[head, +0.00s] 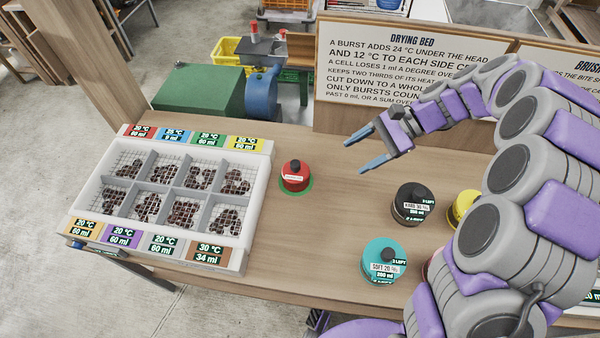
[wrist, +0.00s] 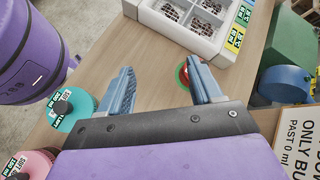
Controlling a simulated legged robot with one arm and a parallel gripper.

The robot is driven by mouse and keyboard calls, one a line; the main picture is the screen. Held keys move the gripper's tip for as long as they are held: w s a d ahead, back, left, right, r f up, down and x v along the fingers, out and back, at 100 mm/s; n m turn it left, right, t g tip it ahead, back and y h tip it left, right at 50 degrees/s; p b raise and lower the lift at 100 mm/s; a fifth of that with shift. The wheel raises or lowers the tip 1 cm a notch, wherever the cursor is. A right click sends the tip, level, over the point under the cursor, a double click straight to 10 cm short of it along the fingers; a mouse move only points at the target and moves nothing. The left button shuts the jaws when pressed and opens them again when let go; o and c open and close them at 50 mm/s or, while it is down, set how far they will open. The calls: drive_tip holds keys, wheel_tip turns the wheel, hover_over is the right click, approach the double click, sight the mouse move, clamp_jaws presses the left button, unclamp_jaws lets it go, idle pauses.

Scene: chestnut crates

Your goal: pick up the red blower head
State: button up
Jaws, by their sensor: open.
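The red blower head (head: 295,177) is a small red pot with a dark knob and a pale label. It stands upright on a green round mark (head: 309,188) on the table, right of the white tray. In the wrist view the red blower head (wrist: 184,74) shows only in part, behind one finger. My gripper (head: 368,155) is open and empty, above the table and to the right of the red head. Its two blue-grey fingers are spread apart in the wrist view (wrist: 163,88), with bare table between them.
A white tray (head: 262,190) of chestnut cells stands at left. A black head (head: 408,207), a teal head (head: 378,262) and a yellow head (head: 462,205) stand at right. A pink head (wrist: 38,162) shows in the wrist view. The drying bed sign (head: 400,65) rises behind.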

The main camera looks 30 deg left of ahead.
drive_tip(key=w+a+f+m+y+p, duration=0.2)
drive_tip(key=w+a+f+m, duration=0.1)
drive_tip(key=w+a+f, duration=0.35)
drive_tip(key=m+y, duration=0.1)
drive_tip(key=m, duration=0.1)
approach(290, 170)
drive_tip(key=s+a, duration=0.1)
drive_tip(key=a, duration=0.1)
drive_tip(key=shift+s+a+r+g, duration=0.25)
drive_tip(key=shift+s+a+g, duration=0.1)
drive_tip(key=shift+a+g, duration=0.05)
drive_tip(key=shift+s+a+f, duration=0.2)
drive_tip(key=shift+a, duration=0.45)
drive_tip(key=shift+b+x, duration=0.85)
drive_tip(key=shift+x, duration=1.4)
drive_tip(key=shift+s, duration=0.1)
drive_tip(key=shift+c, duration=0.2)
drive_tip(key=shift+a, duration=0.15)
drive_tip(key=c, duration=0.3)
clamp_jaws()
